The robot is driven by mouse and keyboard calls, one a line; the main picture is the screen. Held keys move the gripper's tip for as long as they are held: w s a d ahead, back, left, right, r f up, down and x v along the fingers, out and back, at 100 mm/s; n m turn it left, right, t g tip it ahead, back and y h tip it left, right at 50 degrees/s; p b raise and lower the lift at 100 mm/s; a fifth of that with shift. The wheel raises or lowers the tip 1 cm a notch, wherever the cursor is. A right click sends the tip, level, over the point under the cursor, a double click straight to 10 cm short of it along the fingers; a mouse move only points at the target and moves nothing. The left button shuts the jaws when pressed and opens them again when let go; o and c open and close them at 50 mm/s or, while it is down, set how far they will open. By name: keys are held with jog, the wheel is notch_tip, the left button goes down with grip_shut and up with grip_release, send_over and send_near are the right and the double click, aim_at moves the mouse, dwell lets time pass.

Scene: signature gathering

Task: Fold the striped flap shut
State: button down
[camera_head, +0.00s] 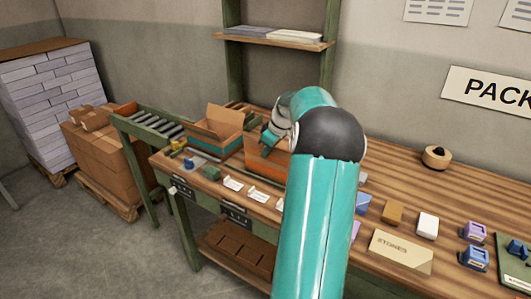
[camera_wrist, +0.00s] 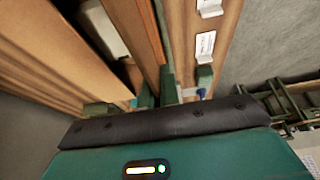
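An open cardboard box with a teal band (camera_head: 207,143) stands on the far left part of the bench, its flaps raised. An orange-brown box (camera_head: 265,163) stands to its right, partly hidden by my arm. I cannot make out stripes on any flap. My gripper (camera_head: 268,138) is above the orange-brown box, close to its upper edge. In the wrist view my green fingers (camera_wrist: 157,95) are close together beside brown cardboard panels (camera_wrist: 135,35). Whether they touch or pinch a panel is not clear.
A roller conveyor (camera_head: 155,124) adjoins the bench's left end. White cards (camera_head: 233,184) lie along the front edge. A box marked STONES (camera_head: 400,252), small blocks and stamps (camera_head: 474,231) lie on the right. The bench's right rear, near a round wooden object (camera_head: 436,158), is mostly clear.

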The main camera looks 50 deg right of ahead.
jog(key=shift+w+d+f+m+y, duration=0.1)
jog(key=shift+d+f+m+y, duration=0.25)
jog(key=shift+y, duration=1)
jog(key=shift+s+d+m+y, duration=0.1)
jog(key=shift+d+m+y, duration=0.15)
jog(key=shift+d+y, duration=0.75)
jog(key=shift+w+d+f+m+y, duration=0.1)
jog(key=shift+f+m+y, duration=0.15)
jog(key=shift+y, duration=1.5)
jog(key=c, duration=1.6)
grip_release()
jog(key=shift+c, duration=0.2)
jog(key=shift+r, duration=0.15)
jog(key=s+a+r, duration=0.9)
jog(key=a+r, duration=0.1)
jog(key=r, duration=0.2)
jog(key=shift+a+r, duration=0.4)
